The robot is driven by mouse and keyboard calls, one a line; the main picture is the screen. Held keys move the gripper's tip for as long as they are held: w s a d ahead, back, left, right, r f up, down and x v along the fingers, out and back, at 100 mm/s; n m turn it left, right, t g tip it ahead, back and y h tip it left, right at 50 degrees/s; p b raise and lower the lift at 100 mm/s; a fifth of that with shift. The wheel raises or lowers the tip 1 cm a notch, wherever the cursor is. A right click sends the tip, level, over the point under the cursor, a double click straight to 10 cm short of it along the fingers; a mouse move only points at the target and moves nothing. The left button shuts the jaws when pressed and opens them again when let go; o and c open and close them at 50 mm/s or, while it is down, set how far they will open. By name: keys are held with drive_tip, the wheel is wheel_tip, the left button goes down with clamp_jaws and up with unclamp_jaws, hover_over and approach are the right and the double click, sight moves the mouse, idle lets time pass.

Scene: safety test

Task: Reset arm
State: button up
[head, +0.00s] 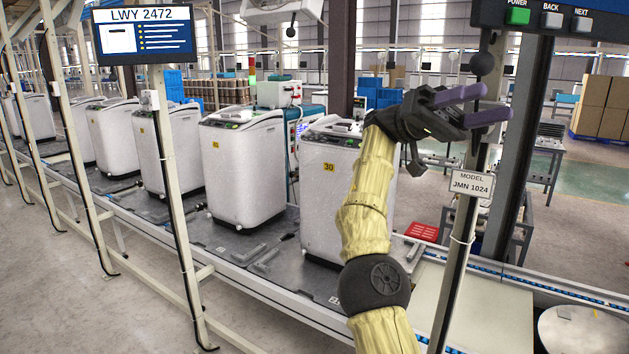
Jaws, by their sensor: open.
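My arm (365,210) wears a yellowish sleeve and rises from the bottom middle of the head view. My gripper (488,104) is at its upper end, right of centre, with two purple-grey fingers spread apart and pointing right. Nothing shows between the fingers. The fingers appear close to the dark post by the model sign (471,183), which reads "JMN 1024". I cannot tell whether they touch it. A dark ball (481,64) appears just above the fingers.
White washing machines (243,165) stand in a row on the conveyor (240,255) to the left. One (325,190) is partly hidden behind my arm. A button panel (548,17) hangs at top right. A screen (143,35) is at upper left. A red crate (422,231) lies behind my arm.

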drive_tip(key=s+d+f+n+t+h, duration=0.1)
drive_tip(key=d+f+n+t, duration=0.4)
drive_tip(key=d, duration=0.6)
drive_tip(key=s+d+f+n+t+h, duration=0.1)
drive_tip(key=s+d+f+n+t, duration=0.15)
drive_tip(key=d+f+n, duration=0.6)
drive_tip(key=w+d+f+n+t+y, duration=0.1)
drive_tip(key=d+f+n+t+y, duration=0.15)
drive_tip(key=f, duration=0.55)
drive_tip(key=d+f+n+t+y, duration=0.1)
drive_tip(key=d+f+t, duration=0.25)
drive_tip(key=f, duration=0.45)
drive_tip(key=a+f+n+t+y, duration=0.4)
drive_tip(key=a+f+t+y, duration=0.15)
drive_tip(key=a+f, duration=1.05)
drive_tip(key=s+a+f+n+t+y, duration=0.1)
drive_tip(key=s+a+f+y, duration=0.1)
drive_tip(key=s+a, duration=0.3)
drive_tip(key=s+a+f+n+t+y, duration=0.1)
drive_tip(key=s+a+f+y, duration=0.1)
drive_tip(key=a, duration=1.1)
drive_tip(key=s+f, duration=0.1)
drive_tip(key=s, duration=0.1)
drive_tip(key=shift+s+f+n+y, duration=0.3)
drive_tip(key=shift+s+f+n, duration=0.05)
drive_tip(key=shift+n, duration=0.05)
